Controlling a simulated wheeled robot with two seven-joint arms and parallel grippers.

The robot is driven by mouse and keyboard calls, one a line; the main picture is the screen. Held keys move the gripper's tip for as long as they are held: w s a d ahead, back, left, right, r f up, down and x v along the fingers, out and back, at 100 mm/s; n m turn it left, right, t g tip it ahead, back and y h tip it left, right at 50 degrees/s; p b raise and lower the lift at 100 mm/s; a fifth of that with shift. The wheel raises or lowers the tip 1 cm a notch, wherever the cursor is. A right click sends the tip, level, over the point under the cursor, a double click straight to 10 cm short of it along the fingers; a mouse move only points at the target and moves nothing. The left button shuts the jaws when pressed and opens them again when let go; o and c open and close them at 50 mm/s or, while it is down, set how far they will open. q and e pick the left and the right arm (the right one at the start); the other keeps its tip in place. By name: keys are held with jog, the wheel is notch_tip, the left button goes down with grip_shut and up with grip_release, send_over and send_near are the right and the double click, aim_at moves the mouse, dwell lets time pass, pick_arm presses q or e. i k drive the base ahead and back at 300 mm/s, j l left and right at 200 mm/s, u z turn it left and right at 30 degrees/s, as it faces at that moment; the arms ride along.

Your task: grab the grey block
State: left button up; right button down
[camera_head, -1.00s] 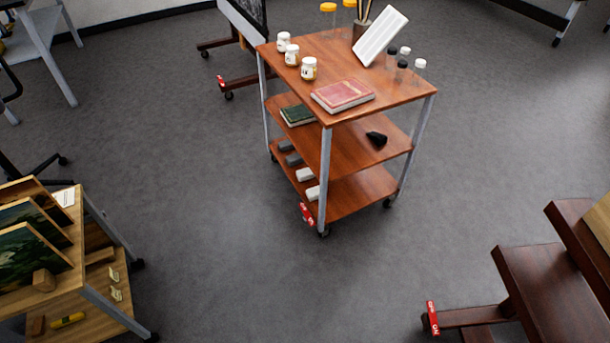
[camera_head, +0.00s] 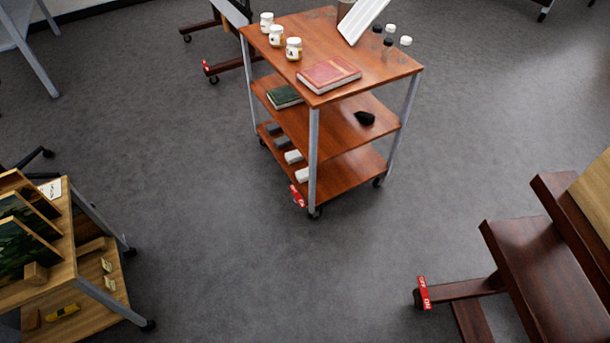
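Two small grey blocks lie on the bottom shelf of the wooden cart (camera_head: 350,172), near its left edge. One grey block (camera_head: 273,128) is farther back and the other grey block (camera_head: 282,141) is just in front of it. Two white blocks lie in the same row, one white block (camera_head: 293,156) behind the other white block (camera_head: 302,174). The middle shelf partly overhangs this row. Neither of my grippers shows in the head view.
The cart's top holds white jars (camera_head: 293,48), a red book (camera_head: 329,74) and bottles. A green book (camera_head: 284,97) and a black object (camera_head: 365,118) lie on its middle shelf. A wooden shelf unit (camera_head: 60,285) stands left, a dark wooden easel (camera_head: 545,270) right. Open floor lies between.

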aim_at(273, 128)
jog(key=i+j+z, duration=0.15)
jog(key=i+j, duration=0.15)
jog(key=i+j+z, duration=0.3)
jog(key=i+j, duration=0.2)
jog(key=j, duration=0.15)
jog(key=i+j+z, duration=0.15)
jog(key=j, duration=0.2)
jog(key=i+j+z, duration=0.15)
jog(key=j, duration=0.25)
jog(key=i+j+z, duration=0.15)
jog(key=i+j, duration=0.15)
jog(key=j, duration=0.15)
